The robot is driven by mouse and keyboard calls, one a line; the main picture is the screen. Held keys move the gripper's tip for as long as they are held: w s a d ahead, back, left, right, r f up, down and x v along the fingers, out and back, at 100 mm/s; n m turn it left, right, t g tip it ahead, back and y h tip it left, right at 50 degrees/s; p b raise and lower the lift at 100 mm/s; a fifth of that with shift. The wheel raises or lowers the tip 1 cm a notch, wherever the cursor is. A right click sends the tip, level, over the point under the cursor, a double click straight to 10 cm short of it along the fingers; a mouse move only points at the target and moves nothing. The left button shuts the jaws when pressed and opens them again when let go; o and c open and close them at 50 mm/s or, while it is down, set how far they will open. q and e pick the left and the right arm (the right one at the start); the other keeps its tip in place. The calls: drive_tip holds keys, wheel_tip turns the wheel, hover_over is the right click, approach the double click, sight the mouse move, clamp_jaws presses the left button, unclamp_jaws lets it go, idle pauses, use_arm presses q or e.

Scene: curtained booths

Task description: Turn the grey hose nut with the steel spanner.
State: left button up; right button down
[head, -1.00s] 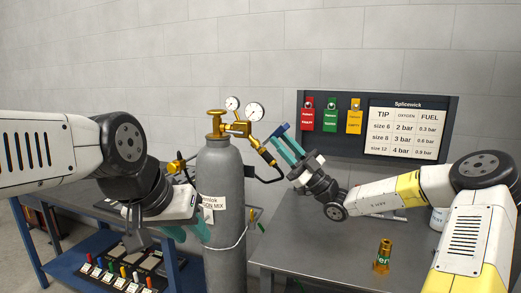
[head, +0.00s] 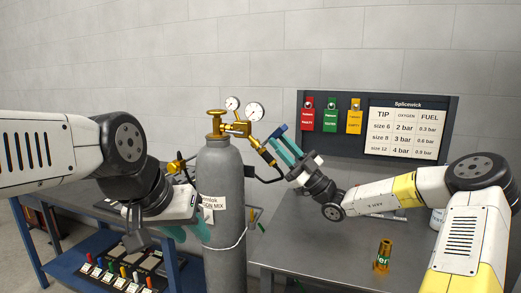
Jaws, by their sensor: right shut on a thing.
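The hose nut (head: 269,157) is the dark grey piece at the end of the brass regulator outlet, right of the grey gas cylinder (head: 222,215). My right gripper (head: 282,143), with teal fingers, is just right of the nut and reaches up and left. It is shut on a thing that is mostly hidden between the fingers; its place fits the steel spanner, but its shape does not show. I cannot tell whether it touches the nut. My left gripper (head: 195,233) is low beside the cylinder, largely behind my own arm; its jaws are hidden.
Two gauges (head: 245,107) and a brass valve top the cylinder. A grey table (head: 330,255) at right bears a brass fitting (head: 383,256). A board (head: 380,127) with coloured tags stands behind. A blue trolley (head: 65,265) with a tray of small coloured items is at left.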

drive_tip(key=shift+w+a+f, duration=0.35)
drive_tip(key=shift+w+f, duration=0.2)
drive_tip(key=shift+w, duration=0.15)
idle(0.8)
idle(0.3)
drive_tip(key=shift+s+a+f+n, duration=0.45)
drive_tip(key=shift+a+n, duration=0.1)
drive_tip(key=shift+n, duration=0.35)
drive_tip(key=shift+s+a+f+n, duration=0.4)
drive_tip(key=shift+a+n, duration=0.2)
drive_tip(key=shift+n, duration=0.3)
drive_tip(key=shift+s+a+f+n, duration=0.2)
drive_tip(key=shift+a+f+n, duration=0.35)
drive_tip(key=shift+n, duration=0.45)
